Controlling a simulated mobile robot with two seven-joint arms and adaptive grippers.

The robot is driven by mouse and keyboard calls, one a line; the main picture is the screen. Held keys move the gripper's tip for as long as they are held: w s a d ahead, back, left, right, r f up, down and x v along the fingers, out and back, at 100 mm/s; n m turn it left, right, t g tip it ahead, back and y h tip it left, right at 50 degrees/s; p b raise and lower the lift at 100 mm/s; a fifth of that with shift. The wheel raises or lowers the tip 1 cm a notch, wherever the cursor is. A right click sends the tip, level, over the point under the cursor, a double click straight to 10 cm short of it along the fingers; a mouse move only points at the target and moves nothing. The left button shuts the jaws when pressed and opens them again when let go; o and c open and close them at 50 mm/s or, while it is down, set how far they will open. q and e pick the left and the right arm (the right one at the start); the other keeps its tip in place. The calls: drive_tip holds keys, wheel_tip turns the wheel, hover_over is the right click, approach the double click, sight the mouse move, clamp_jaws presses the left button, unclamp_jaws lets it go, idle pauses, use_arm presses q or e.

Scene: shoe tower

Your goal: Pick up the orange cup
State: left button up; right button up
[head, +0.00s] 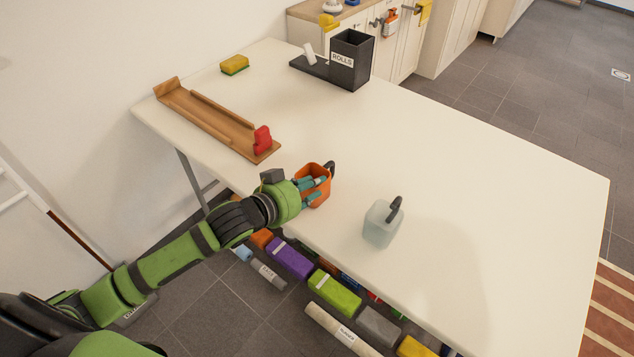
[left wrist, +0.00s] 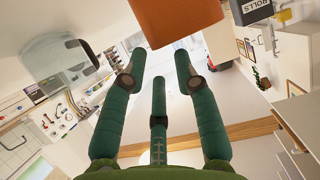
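The orange cup (head: 325,193) stands on the white table near its front edge, with a dark handle on its far right side. Its orange wall also fills the top middle of the left wrist view (left wrist: 176,18). My left gripper (head: 314,184) is at the cup; its teal fingers overlap the cup in the head view and hide part of it. In the left wrist view the three fingers (left wrist: 158,72) are spread apart with nothing between them, and the cup lies just past their tips. I cannot tell whether a finger touches it. My right gripper is not in view.
A translucent pale cup (head: 380,226) with a dark handle stands to the right. A wooden rack (head: 205,122) with a red piece (head: 262,139), a sponge (head: 234,65) and a black ROLLS box (head: 351,60) are farther back. The right side of the table is clear.

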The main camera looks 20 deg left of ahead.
sight(314, 169)
use_arm(q)
drive_tip(key=x, duration=0.5)
drive_tip(key=shift+w+d+f, duration=0.1)
clamp_jaws()
